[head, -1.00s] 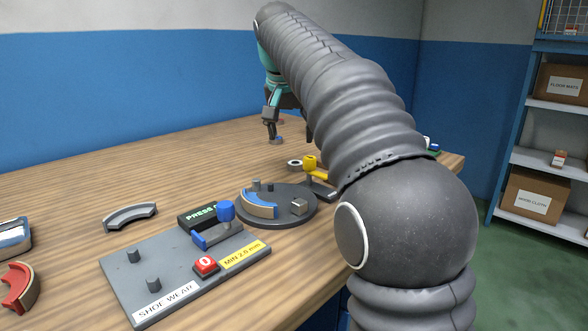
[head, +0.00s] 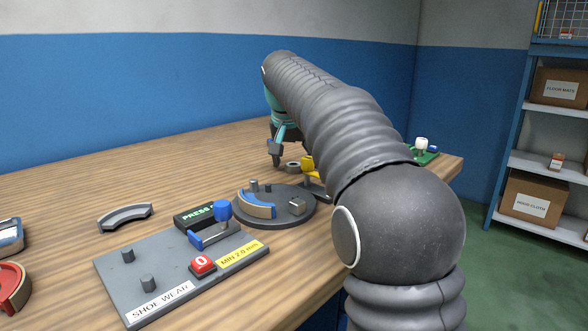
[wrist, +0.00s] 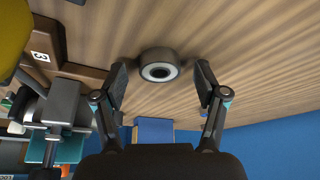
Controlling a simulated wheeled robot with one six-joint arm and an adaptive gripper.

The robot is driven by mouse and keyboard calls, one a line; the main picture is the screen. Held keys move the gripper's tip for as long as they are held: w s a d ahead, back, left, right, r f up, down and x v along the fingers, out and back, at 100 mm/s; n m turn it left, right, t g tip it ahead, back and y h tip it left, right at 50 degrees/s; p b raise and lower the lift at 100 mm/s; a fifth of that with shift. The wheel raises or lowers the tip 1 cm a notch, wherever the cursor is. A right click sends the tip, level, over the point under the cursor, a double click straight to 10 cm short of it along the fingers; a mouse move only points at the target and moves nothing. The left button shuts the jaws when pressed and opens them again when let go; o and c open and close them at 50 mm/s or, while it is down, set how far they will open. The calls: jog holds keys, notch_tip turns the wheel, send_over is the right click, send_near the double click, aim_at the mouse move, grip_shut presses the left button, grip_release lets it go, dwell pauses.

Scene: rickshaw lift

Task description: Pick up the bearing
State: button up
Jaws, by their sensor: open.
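The bearing (head: 292,167) is a small dark grey ring with a pale inner ring, lying flat on the wooden bench beside a yellow-topped fixture. In the wrist view the bearing (wrist: 160,66) sits near the top middle, its round face and dark hole visible. My gripper (head: 276,161) is low over the bench, just left of the bearing in the head view. In the wrist view my gripper (wrist: 161,78) is open, with one fingertip on each side of the bearing and gaps showing. My arm hides part of the bench behind it.
The yellow-topped fixture (head: 308,164) stands close to the bearing. A round grey turntable (head: 272,222) with a curved shoe and the shoe wear plate (head: 150,290) lie nearer. A green block with a white knob (head: 422,146) is at right. The bench's far left is clear.

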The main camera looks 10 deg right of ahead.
jog(key=c, duration=1.2)
jog(key=shift+c, duration=0.2)
jog(key=shift+r, duration=0.15)
